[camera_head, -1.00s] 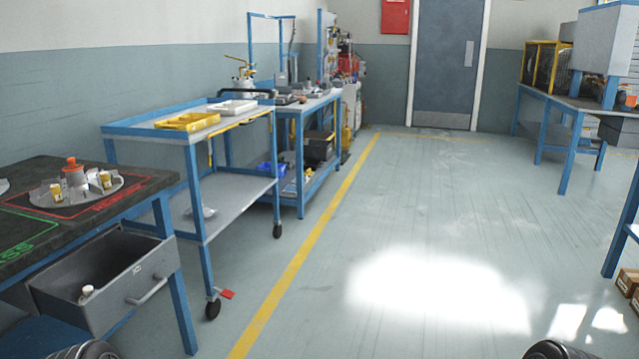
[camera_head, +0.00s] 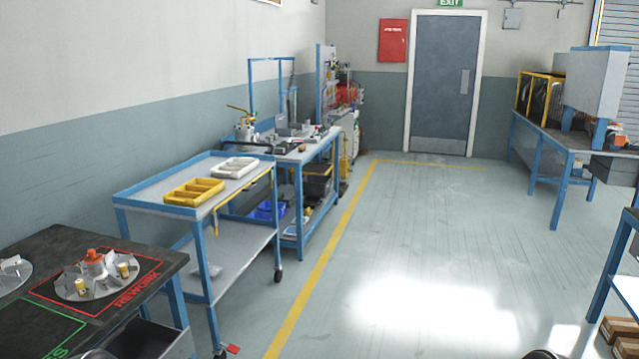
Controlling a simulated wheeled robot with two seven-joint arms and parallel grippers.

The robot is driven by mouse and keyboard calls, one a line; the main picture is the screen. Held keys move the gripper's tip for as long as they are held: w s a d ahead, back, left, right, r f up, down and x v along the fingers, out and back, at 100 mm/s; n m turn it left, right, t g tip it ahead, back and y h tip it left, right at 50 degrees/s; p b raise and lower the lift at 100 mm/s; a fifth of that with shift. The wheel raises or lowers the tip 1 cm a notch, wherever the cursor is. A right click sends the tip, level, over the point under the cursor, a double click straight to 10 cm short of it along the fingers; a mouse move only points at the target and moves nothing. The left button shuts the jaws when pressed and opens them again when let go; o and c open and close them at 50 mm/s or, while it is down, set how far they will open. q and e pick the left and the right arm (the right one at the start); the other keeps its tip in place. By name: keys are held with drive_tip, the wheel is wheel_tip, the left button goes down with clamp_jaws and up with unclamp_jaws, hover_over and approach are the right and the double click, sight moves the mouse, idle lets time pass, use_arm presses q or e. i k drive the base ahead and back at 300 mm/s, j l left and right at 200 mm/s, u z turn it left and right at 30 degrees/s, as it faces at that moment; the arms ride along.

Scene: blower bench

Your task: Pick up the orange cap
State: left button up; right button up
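An orange cap (camera_head: 93,255) sits on top of a grey-and-white fixture or part at the middle of a round metal plate (camera_head: 72,287). The plate lies inside a red-outlined area marked REWORK on the dark table (camera_head: 50,240) at the lower left. Small yellow-and-white pieces (camera_head: 123,270) stand on the plate around the cap.
An open drawer (camera_head: 140,340) hangs under the dark table. A blue cart (camera_head: 150,182) behind carries a yellow tray (camera_head: 194,192) and a white tray (camera_head: 235,167). Another bench (camera_head: 560,140) stands at the right. The floor (camera_head: 420,250) between is clear.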

sight(93, 258)
drive_tip(key=u, duration=1.25)
drive_tip(key=i+l+z, duration=0.2)
drive_tip(key=i+l, duration=0.15)
drive_tip(key=i, duration=0.25)
drive_tip(key=i+l+z, duration=0.25)
drive_tip(key=i, duration=0.35)
drive_tip(key=i+l+z, duration=0.2)
drive_tip(key=i, duration=0.4)
drive_tip(key=j, duration=0.1)
